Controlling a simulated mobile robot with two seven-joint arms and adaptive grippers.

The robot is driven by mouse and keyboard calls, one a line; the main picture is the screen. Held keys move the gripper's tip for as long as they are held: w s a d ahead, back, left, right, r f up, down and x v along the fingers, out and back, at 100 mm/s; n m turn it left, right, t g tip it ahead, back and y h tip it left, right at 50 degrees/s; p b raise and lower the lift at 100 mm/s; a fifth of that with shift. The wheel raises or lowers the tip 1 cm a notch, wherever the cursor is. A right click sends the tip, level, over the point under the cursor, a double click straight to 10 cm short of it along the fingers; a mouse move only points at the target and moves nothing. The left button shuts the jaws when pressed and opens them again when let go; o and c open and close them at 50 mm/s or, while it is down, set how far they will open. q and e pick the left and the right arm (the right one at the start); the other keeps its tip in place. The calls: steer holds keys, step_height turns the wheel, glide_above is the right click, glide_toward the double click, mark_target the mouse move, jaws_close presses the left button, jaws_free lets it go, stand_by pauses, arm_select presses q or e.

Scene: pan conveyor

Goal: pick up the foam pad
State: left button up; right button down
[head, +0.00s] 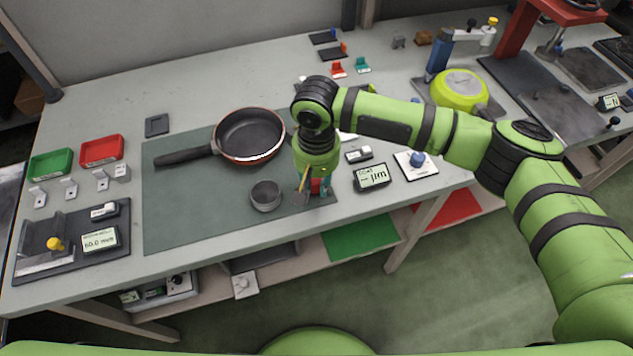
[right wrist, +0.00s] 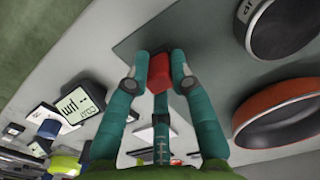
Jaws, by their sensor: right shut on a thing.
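The foam pad appears as a small red block (head: 316,186) at the front right of the dark green mat, partly hidden by my gripper. My right gripper (head: 314,188) points down there, with its teal fingers around the block. In the right wrist view, the red pad (right wrist: 159,72) sits between the fingertips of the right gripper (right wrist: 157,82), which is shut on it. I cannot tell whether the pad touches the mat or is just above it. My left gripper is not in view.
A gauge display (head: 372,176) stands to the right. The mat's front left is clear. Green (head: 50,164) and red (head: 101,150) trays lie far left.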

mark_target(318, 182)
steer(key=r, duration=0.4)
steer(key=shift+s+d+r+b, duration=0.1)
steer(key=shift+d+r+b, duration=0.1)
steer(key=shift+b, duration=0.2)
steer(key=s+d+r, duration=0.6)
steer(key=s+d, duration=0.1)
steer(key=d, duration=0.1)
steer(key=shift+s+r+b, duration=0.3)
steer(key=shift+s+r, duration=0.05)
steer(key=shift+s, duration=0.05)
steer(key=shift+d, duration=0.1)
